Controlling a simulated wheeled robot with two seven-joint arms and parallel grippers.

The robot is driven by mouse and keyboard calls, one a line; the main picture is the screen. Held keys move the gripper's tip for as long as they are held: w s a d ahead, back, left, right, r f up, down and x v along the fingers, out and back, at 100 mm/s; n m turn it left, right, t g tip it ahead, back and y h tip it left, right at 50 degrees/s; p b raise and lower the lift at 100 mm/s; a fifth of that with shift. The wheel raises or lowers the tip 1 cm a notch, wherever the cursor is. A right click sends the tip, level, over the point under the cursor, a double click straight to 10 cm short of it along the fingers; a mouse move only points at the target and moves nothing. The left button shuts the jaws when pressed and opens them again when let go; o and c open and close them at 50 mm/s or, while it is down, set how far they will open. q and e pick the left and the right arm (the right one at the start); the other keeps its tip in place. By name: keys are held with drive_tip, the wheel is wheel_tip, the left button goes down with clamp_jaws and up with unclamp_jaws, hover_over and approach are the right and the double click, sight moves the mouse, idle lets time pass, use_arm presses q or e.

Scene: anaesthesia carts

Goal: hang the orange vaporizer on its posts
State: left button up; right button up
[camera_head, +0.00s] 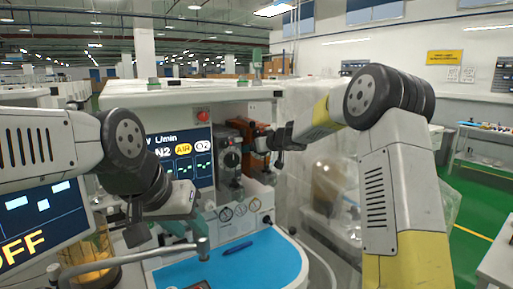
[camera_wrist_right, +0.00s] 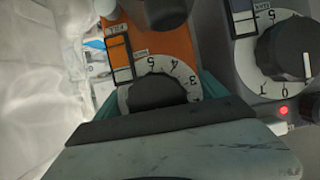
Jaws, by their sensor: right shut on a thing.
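The orange vaporizer (camera_head: 250,130) is at the machine's back panel, right of a grey vaporizer (camera_head: 229,150). It also shows in the right wrist view (camera_wrist_right: 150,42), with a white dial scale and dark knob close to my gripper. My right gripper (camera_head: 280,140) reaches in from the right and is shut on the orange vaporizer, partly covering it. The posts behind it are hidden, so I cannot tell whether it is seated on them. My left gripper (camera_head: 166,214) is open and empty, above the left side of the machine's worktop.
The blue worktop (camera_head: 270,262) carries a dark blue pen (camera_head: 238,248). A monitor (camera_head: 40,222) and a metal tube (camera_head: 130,259) stand at the left. A display (camera_head: 185,160) is left of the vaporizers. Clear plastic sheeting (camera_head: 305,110) hangs close on the right.

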drive_tip(key=shift+f, duration=0.5)
drive_tip(key=o, duration=1.9)
drive_tip(key=shift+o, duration=0.5)
drive_tip(key=shift+f, duration=0.3)
drive_tip(key=v, duration=0.8)
drive_tip(key=shift+r, duration=0.15)
